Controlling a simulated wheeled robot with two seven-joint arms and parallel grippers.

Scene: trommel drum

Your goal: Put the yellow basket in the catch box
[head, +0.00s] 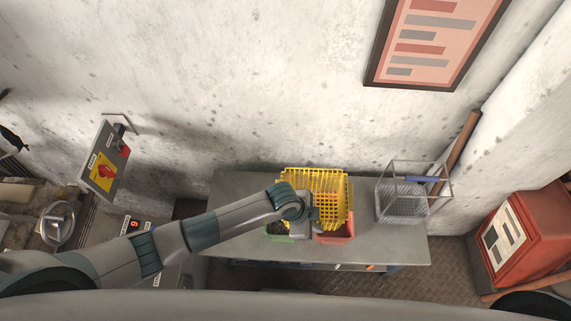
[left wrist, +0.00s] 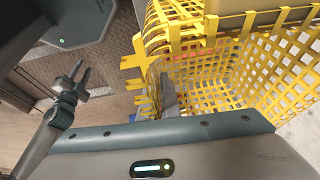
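I cannot tell which container is the catch box.
A wire box with a blue handle (head: 403,205) stands at the table's right end. The red bin (head: 336,238) and green bin (head: 280,237) are partly hidden by the basket and my arm. The grey table (head: 385,245) is bare at its front right. A red cabinet (head: 527,240) stands right.

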